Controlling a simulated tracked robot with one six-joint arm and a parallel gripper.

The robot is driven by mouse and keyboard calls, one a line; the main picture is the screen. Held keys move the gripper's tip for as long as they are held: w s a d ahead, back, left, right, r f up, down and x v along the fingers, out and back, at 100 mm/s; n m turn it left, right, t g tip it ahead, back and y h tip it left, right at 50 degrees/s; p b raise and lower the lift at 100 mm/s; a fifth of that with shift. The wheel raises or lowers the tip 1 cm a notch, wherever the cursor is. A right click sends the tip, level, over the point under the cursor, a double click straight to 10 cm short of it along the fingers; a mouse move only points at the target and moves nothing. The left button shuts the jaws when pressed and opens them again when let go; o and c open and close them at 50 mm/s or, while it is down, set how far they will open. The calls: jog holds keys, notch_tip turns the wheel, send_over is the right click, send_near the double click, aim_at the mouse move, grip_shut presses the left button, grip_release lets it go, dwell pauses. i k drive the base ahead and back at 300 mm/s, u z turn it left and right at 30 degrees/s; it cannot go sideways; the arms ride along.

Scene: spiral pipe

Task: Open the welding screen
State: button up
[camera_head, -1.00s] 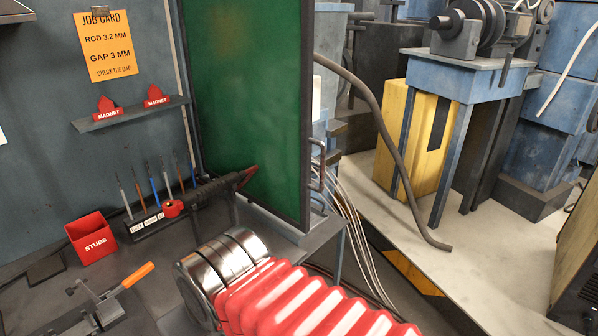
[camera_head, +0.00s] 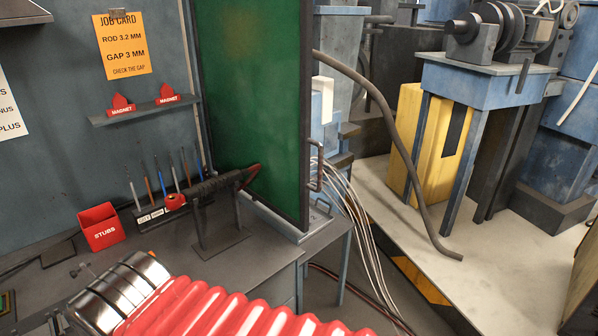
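The welding screen (camera_head: 255,115) is a green, slightly see-through panel in a dark frame. It stands upright at the right end of the bench, seen at an angle, its far edge near the back wall. A dark bar handle (camera_head: 317,167) is on the right side of its near frame post. My arm, a red ribbed sleeve with a shiny metal cuff, crosses the bottom of the picture, apart from the screen. My gripper's fingers do not show.
A torch on a stand (camera_head: 219,188) sits close in front of the screen. A red stubs box (camera_head: 101,227) and a rod rack (camera_head: 160,215) are on the bench (camera_head: 160,250). Cables (camera_head: 350,205) hang right of the screen.

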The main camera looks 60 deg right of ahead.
aim_at(254, 57)
jog(key=u, duration=0.25)
jog(key=k, duration=1.1)
jog(key=z, duration=0.95)
jog(key=i, duration=1)
jog(key=z, duration=0.05)
